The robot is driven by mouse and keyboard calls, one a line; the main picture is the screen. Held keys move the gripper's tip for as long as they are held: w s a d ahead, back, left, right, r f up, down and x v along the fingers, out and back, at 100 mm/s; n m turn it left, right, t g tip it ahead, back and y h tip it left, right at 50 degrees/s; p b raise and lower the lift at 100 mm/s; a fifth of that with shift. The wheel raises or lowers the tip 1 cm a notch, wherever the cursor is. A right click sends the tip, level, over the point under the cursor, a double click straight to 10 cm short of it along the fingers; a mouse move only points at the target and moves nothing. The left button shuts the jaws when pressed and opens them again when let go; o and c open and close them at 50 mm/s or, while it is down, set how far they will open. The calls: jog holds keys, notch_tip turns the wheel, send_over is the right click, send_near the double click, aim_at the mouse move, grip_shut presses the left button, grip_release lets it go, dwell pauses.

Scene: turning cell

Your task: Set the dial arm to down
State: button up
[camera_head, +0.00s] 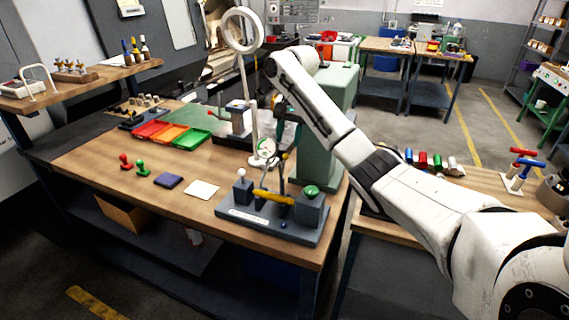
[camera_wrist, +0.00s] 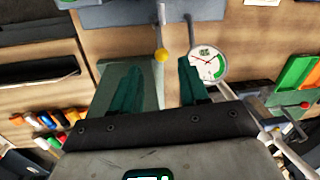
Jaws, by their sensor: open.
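A round white dial gauge (camera_head: 266,148) with a green arc stands above the back of a dark grey fixture base (camera_head: 262,222). It also shows in the wrist view (camera_wrist: 207,63), on a grey arm (camera_wrist: 190,30). A thin rod ending in a yellow ball (camera_wrist: 162,56) stands beside the dial; the ball also shows in the head view (camera_head: 285,156). Both the arm and the rod look raised. My gripper (camera_wrist: 160,66) is open, its two teal fingers either side of the yellow ball's line in the wrist view. I cannot tell whether they touch it.
A ring lamp (camera_head: 241,30) on a tall pole stands behind. Red, orange and green trays (camera_head: 188,137) lie left.

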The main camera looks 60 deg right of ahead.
aim_at(285, 157)
jog(key=f, duration=0.6)
jog(key=w+f, duration=0.1)
jog(key=f, duration=0.2)
jog(key=shift+w+a+f+b, duration=0.1)
jog(key=shift+a+f+b, duration=0.1)
jog(key=shift+b, duration=0.15)
jog(key=shift+c, duration=0.4)
grip_shut()
